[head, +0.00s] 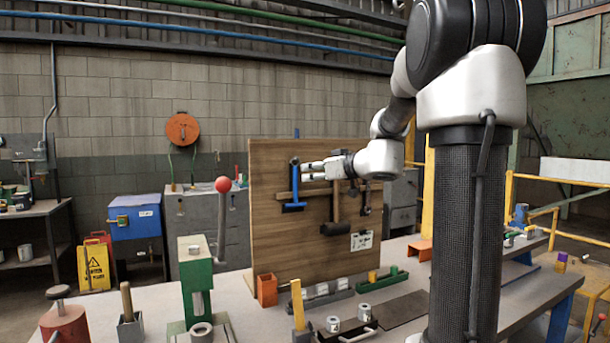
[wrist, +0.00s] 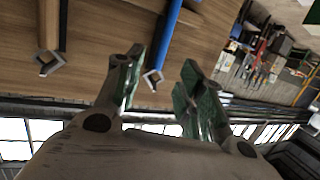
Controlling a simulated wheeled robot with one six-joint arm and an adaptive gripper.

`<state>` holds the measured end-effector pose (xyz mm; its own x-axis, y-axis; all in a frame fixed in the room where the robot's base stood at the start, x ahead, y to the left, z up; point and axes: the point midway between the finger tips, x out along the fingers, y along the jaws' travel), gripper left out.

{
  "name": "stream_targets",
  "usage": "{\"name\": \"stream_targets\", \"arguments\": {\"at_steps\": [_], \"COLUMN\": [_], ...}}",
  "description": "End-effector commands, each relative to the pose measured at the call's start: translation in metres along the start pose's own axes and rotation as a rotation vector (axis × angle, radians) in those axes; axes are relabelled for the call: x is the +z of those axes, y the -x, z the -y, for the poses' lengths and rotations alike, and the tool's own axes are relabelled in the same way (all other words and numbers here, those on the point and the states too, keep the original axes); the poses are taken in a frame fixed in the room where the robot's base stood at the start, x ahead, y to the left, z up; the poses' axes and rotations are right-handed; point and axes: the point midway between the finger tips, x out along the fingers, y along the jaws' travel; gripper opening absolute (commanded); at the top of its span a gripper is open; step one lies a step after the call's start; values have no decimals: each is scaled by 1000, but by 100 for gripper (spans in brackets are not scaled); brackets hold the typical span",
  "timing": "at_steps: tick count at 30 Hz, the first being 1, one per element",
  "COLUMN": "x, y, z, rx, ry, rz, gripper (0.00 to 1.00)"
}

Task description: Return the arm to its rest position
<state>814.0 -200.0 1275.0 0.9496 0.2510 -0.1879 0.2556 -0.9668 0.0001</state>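My arm reaches out from the column toward an upright wooden tool board (head: 270,225). My gripper (head: 306,172) is in front of the board, close to the right of a blue-handled hammer (head: 295,180) in the head view. The hammer's blue handle (wrist: 172,28) shows beyond the gap, near the left finger. I cannot tell whether a finger touches it.
A wooden-handled mallet (head: 335,212) and another dark tool hang to the right on the board. Below, the workbench (head: 258,320) holds a green press (head: 195,275), an orange cup (head: 267,290), metal cylinders and a green tray (head: 383,280). A red-knobbed lever (head: 222,185) rises at left.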

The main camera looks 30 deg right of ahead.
Motion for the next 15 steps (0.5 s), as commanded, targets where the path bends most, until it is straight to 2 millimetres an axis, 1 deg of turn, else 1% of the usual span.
{"name": "stream_targets", "arguments": {"at_steps": [1,3,6,10,15], "x": [-1,0,-1,0,0], "y": [12,27,42,55,58], "z": [-1,0,-1,0,0], "rx": [3,2,2,1,-1], "ry": [1,1,0,1,-1], "rz": [-2,-1,-2,0,0], "gripper": [39,39,39,39,39]}}
